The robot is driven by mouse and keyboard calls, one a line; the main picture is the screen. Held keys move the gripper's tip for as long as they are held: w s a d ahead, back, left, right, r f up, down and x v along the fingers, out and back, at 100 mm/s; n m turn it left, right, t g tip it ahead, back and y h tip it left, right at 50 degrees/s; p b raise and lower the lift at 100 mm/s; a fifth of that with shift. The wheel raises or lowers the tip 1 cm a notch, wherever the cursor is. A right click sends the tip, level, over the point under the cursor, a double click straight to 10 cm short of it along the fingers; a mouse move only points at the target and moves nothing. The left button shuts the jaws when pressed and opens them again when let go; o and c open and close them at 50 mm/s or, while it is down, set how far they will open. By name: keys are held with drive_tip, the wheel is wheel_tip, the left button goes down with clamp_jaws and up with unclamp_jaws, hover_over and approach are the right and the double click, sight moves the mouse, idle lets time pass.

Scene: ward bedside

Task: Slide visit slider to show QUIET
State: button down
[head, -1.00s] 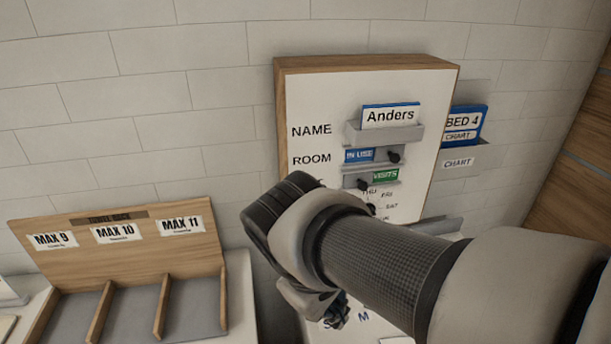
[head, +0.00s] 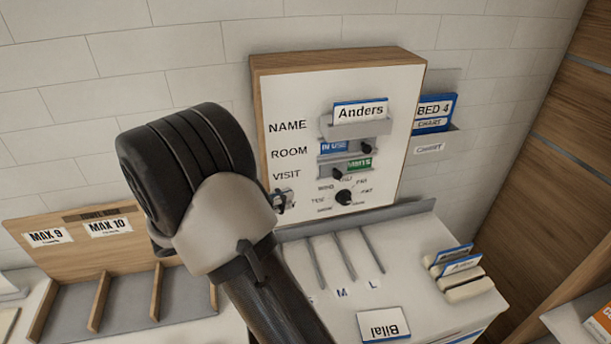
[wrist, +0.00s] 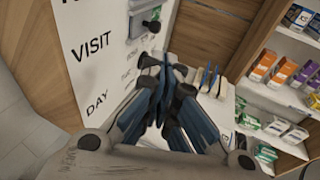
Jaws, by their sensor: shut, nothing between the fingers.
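The visit slider (head: 352,169) is on the white board in the VISIT row. It shows a green VISITS plate on its right, and its black knob (head: 338,173) stands at the left. In the wrist view the grey slider rail and black knob (wrist: 152,25) show at the top, beyond my fingertips. My gripper (head: 284,198) is mostly hidden behind my wrist in the head view; its tips show left of and below the slider, apart from the knob. In the wrist view my gripper (wrist: 164,72) is shut and empty.
The room slider (head: 345,147) above reads IN USE. A day dial (head: 344,197) sits just below the visit slider. The Anders name card (head: 360,111) is in its holder. A ledge (head: 400,215) and cabinet top with a Bilal card (head: 383,323) lie below. A wooden rack (head: 60,240) stands left.

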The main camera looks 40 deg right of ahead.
drive_tip(key=shift+w+a+f+n, duration=0.1)
drive_tip(key=shift+w+n, duration=0.2)
drive_tip(key=shift+w, duration=0.2)
approach(353, 179)
drive_tip(key=a+r, duration=0.2)
drive_tip(key=shift+s+r+b, duration=0.4)
drive_tip(key=s+d, duration=0.1)
drive_tip(key=d, duration=0.1)
drive_tip(key=s+d, duration=0.1)
drive_tip(key=d, duration=0.1)
drive_tip(key=s+d, duration=0.2)
drive_tip(key=d, duration=0.1)
drive_tip(key=shift+b, duration=0.3)
